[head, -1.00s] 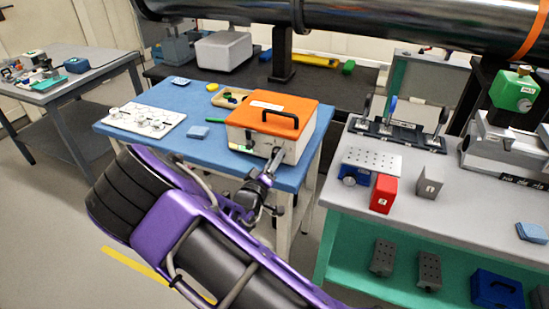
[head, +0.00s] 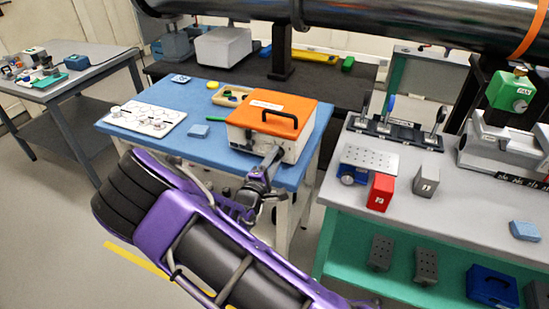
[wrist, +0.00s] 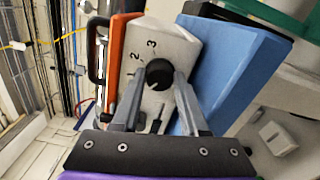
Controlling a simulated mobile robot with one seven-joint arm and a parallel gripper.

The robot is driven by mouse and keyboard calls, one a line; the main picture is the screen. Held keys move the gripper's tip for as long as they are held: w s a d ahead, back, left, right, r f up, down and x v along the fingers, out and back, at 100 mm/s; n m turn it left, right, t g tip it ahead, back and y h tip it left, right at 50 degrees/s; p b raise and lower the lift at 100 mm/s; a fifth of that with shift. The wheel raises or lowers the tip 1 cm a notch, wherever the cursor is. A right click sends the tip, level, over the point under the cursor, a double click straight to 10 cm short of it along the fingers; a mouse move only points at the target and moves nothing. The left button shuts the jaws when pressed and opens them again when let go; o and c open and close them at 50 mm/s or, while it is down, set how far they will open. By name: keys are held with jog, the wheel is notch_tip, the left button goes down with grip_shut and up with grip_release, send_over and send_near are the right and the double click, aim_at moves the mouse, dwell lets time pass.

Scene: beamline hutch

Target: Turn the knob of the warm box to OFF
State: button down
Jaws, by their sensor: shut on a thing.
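The warm box (head: 297,149) is white with an orange lid and a black handle. It stands on the blue tabletop near its right front corner. In the wrist view its white front face (wrist: 178,45) shows a round black knob (wrist: 159,73) and the numbers 1, 2 and 3. No OFF mark can be read, and the knob's pointer cannot be made out. My gripper (wrist: 158,83) is shut on the knob, one finger on each side. In the head view my gripper (head: 271,160) reaches the box's front and hides the knob.
On the blue table (head: 217,88) are a white plate with round pieces (head: 146,118), a small blue block (head: 199,131) and a tray (head: 231,96). A grey bench (head: 460,200) with a red block (head: 380,191) stands right. A large dark pipe (head: 400,22) runs overhead.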

jog(key=shift+n, duration=0.6)
jog(key=shift+c, duration=2.2)
grip_release()
jog(key=v, duration=1.7)
jog(key=shift+s, duration=0.2)
jog(key=shift+a+r, duration=0.1)
